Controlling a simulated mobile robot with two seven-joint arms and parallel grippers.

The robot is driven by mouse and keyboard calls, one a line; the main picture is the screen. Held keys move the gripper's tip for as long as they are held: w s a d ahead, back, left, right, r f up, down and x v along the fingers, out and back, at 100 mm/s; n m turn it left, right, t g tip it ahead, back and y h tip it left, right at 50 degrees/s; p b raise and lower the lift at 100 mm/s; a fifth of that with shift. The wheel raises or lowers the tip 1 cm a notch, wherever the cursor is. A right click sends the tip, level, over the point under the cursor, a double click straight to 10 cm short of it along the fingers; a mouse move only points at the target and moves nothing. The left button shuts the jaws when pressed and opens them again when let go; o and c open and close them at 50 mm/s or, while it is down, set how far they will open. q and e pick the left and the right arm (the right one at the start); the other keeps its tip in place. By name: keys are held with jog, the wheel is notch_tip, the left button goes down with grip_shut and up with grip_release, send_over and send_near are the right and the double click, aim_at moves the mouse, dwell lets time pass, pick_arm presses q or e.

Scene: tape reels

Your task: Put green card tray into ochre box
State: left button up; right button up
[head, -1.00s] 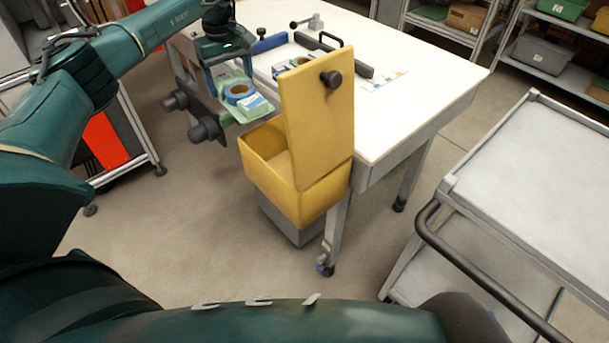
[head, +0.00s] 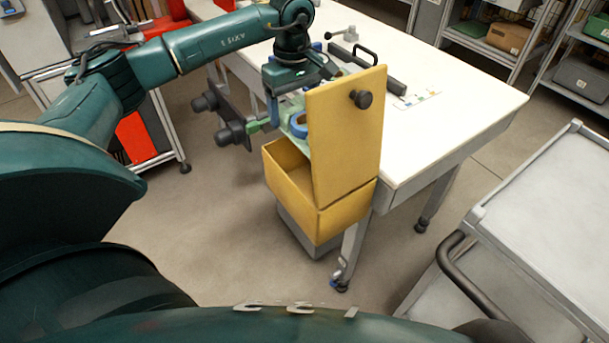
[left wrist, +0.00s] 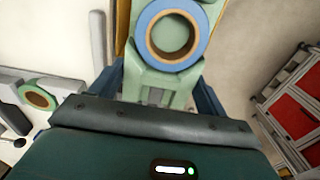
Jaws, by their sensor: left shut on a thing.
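The green card tray (head: 296,134) is held in my left gripper (head: 284,100), just above and behind the open ochre box (head: 292,176). The box's lid (head: 340,150) stands upright and hides part of the tray. A blue tape reel (head: 299,122) lies on the tray. In the left wrist view, the tray (left wrist: 165,82) sits between the two fingers of my left gripper (left wrist: 160,92), with the reel (left wrist: 172,30) lying flat on it. A thin strip of ochre shows beside the tray there. My right gripper is not in view.
The white table (head: 450,95) stands right of and behind the box. The lid has a black knob (head: 361,99). Another reel (left wrist: 37,97) lies on the table in the left wrist view. A grey cart (head: 550,200) stands at the right.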

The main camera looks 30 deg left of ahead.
pick_arm(q)
jog(key=d, duration=0.1)
jog(key=s+d, duration=0.1)
jog(key=d, duration=0.1)
jog(key=shift+s+d+f, duration=0.1)
jog(key=shift+s+d, duration=0.15)
jog(key=b, duration=0.1)
send_over(304, 186)
notch_tip(304, 186, down, 13)
jog(key=shift+r, duration=0.15)
notch_tip(304, 186, down, 5)
jog(key=shift+f+b, duration=0.1)
jog(key=shift+b, duration=0.3)
jog(key=shift+w, duration=0.1)
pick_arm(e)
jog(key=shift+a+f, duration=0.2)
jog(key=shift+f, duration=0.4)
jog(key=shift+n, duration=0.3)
pick_arm(q)
jog(key=o, duration=0.6)
jog(key=shift+f, duration=0.1)
jog(key=o, duration=0.5)
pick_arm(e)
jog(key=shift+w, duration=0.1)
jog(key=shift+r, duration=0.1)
